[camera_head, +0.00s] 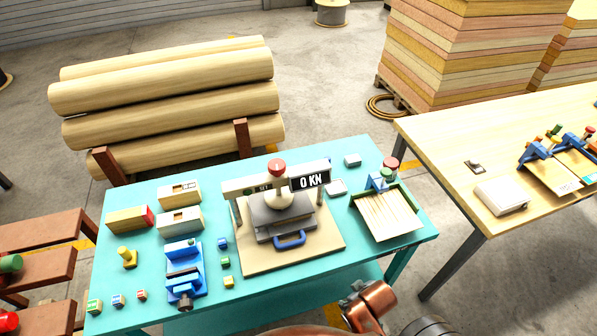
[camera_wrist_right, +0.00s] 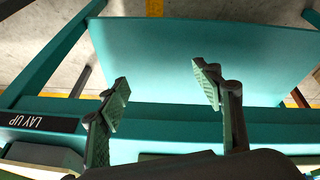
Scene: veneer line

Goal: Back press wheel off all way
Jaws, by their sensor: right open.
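The press (camera_head: 283,212) stands on a tan board on the teal table in the head view. Its wheel on top has a red knob (camera_head: 277,166) above a pale round hub (camera_head: 278,202). A display (camera_head: 311,180) on the press frame reads 0 KN. A blue handle (camera_head: 289,240) sits at the front of the press plates. My right gripper (camera_wrist_right: 165,90) is open and empty in the right wrist view, with the teal table's lower shelf behind its fingers. In the head view my copper-coloured right arm shows at the bottom, away from the wheel. My left gripper is not in view.
A blue vise (camera_head: 184,277), wooden boxes (camera_head: 180,220) and small coloured blocks lie left of the press. A tray of strips (camera_head: 388,215) lies to its right. A wooden table (camera_head: 480,150) stands further right. Logs (camera_head: 170,95) are stacked behind.

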